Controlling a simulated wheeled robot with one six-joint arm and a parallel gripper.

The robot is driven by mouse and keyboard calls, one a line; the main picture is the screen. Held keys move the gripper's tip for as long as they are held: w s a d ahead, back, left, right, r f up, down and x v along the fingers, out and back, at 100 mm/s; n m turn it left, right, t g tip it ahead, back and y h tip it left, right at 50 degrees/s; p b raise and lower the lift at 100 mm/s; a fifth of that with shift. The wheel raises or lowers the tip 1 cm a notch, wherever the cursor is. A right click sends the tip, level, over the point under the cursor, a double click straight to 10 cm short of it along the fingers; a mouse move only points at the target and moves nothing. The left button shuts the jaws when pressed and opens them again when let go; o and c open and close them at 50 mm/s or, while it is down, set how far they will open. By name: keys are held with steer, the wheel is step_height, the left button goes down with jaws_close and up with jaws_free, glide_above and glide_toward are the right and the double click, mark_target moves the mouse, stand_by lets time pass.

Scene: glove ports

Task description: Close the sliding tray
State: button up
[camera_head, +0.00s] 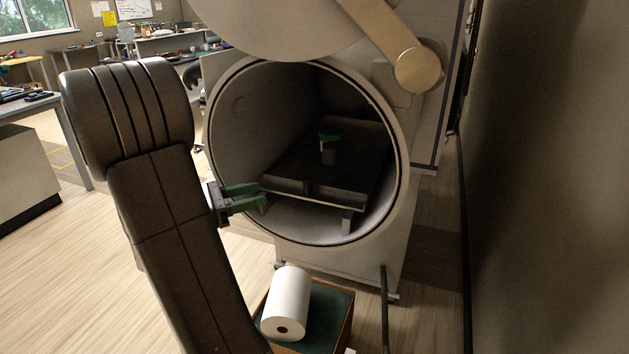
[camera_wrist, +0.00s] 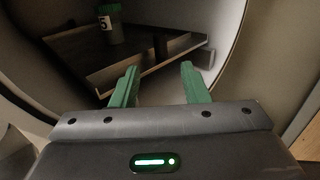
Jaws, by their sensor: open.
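The sliding tray (camera_head: 350,163) is a dark flat tray with a pale front edge, inside a round white chamber. Its front edge lies near the chamber opening. A small jar with a green lid (camera_head: 329,149) stands on the tray. My gripper (camera_head: 262,195) has green fingers and is open at the left of the opening, close to the tray's front left corner. In the wrist view the fingers (camera_wrist: 158,88) are spread and empty, pointing at the tray's front edge (camera_wrist: 150,72). The jar (camera_wrist: 110,25) shows a "5" there. I cannot tell whether the fingers touch the tray.
The chamber's round rim (camera_head: 401,190) surrounds the tray. Its raised round door (camera_head: 280,22) hangs above the opening. A white paper roll (camera_head: 287,303) lies on a box (camera_head: 330,313) below. A wall (camera_head: 550,180) stands to the right. Open floor (camera_head: 60,270) lies left.

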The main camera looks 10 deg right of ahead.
mark_target(308, 194)
steer(key=w+d, duration=0.1)
steer(key=d, duration=0.3)
steer(key=d+p, duration=0.1)
steer(key=d, duration=0.4)
steer(key=w+d+p, duration=0.1)
steer(key=d, duration=0.3)
steer(key=shift+w+d, duration=0.15)
steer(key=shift+w, duration=0.15)
jaws_close()
